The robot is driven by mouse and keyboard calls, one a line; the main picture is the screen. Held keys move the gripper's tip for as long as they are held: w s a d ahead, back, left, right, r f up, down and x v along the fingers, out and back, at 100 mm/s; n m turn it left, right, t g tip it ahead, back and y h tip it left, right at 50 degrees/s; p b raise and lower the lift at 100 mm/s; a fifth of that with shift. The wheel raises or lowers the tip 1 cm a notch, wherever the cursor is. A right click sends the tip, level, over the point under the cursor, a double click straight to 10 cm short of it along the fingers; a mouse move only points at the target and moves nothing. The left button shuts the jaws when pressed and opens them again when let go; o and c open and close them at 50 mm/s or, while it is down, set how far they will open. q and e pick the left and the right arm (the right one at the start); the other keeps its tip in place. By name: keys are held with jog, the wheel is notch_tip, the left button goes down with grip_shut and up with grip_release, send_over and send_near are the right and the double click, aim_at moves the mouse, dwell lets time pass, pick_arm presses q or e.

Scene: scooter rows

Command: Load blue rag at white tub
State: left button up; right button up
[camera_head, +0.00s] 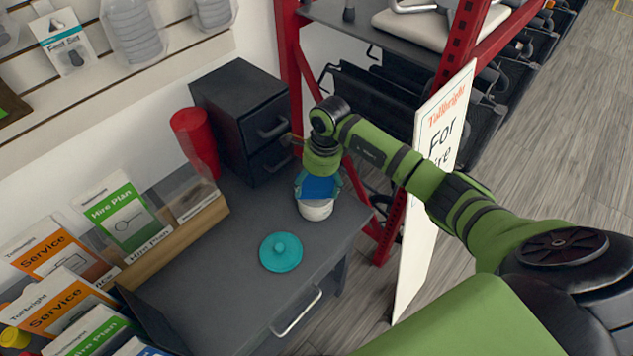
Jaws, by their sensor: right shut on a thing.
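The white tub (315,210) stands on the grey desk top (225,285) near its right edge. My right gripper (319,185) points down over the tub, shut on the blue rag (318,188). The rag shows between the fingers, at the tub's mouth. The gripper and the rag hide the tub's opening, so I cannot tell how far inside the rag is. A round teal lid with a knob (281,252) lies flat on the desk, in front of the tub and apart from it. My left gripper is out of view.
A black drawer unit (240,120) and a red cup (196,143) stand behind the tub. A wooden leaflet rack (175,240) lines the left side. A red-framed shelf (288,60) and a white sign (430,180) stand at right. The desk's front is clear around the lid.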

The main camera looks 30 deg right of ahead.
aim_at(317, 186)
jog(key=shift+f+b, duration=0.5)
jog(key=shift+f, duration=0.05)
dwell(0.5)
jog(key=shift+s, duration=0.1)
dwell(1.3)
jog(key=shift+r+p, duration=2)
jog(key=shift+r, duration=1.55)
